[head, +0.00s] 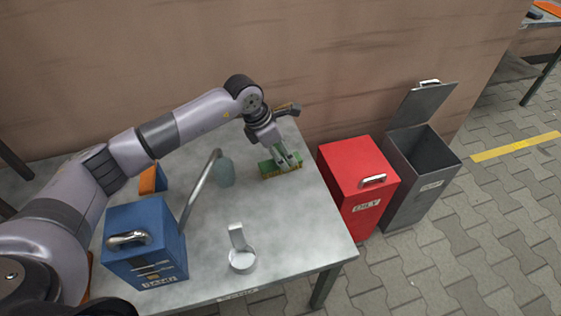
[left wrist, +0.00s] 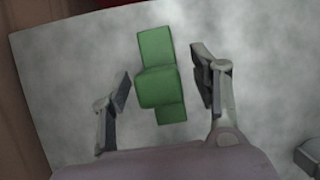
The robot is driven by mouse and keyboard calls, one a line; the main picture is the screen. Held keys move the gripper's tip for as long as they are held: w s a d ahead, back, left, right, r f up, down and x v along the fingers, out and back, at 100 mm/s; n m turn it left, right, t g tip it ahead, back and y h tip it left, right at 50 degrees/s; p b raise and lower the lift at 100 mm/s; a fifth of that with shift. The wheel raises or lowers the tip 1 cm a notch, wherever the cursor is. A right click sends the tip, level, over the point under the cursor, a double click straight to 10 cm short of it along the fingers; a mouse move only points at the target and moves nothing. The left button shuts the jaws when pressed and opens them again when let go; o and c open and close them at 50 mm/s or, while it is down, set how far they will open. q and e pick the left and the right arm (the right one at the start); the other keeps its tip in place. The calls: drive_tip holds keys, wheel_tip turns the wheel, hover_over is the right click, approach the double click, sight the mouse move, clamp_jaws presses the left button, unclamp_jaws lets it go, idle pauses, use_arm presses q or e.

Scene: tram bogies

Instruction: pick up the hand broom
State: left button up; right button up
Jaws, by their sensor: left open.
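The hand broom (head: 267,169) lies on the grey table (head: 207,258) near its right edge in the head view, green with a tan bristle edge. It also shows in the left wrist view as a green block with a raised middle (left wrist: 156,86). My left gripper (head: 289,160) is above the broom and partly covers it. In the left wrist view its two open fingers (left wrist: 165,88) stand one on each side of the broom, with gaps between. My right gripper is not in view.
A blue box (head: 146,245), a lamp-like item with a green head (head: 224,171), a silver scoop-shaped item (head: 241,256) and an orange item (head: 148,180) are on the table. A red bin (head: 360,180) and an open grey bin (head: 425,165) stand right of it.

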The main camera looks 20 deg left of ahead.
use_arm(q)
drive_tip(key=x, duration=0.2)
drive_tip(key=shift+w+d+f, duration=0.1)
drive_tip(key=shift+d+f, duration=0.05)
drive_tip(key=shift+f, duration=0.25)
drive_tip(key=shift+c, duration=0.4)
drive_tip(key=c, duration=1.2)
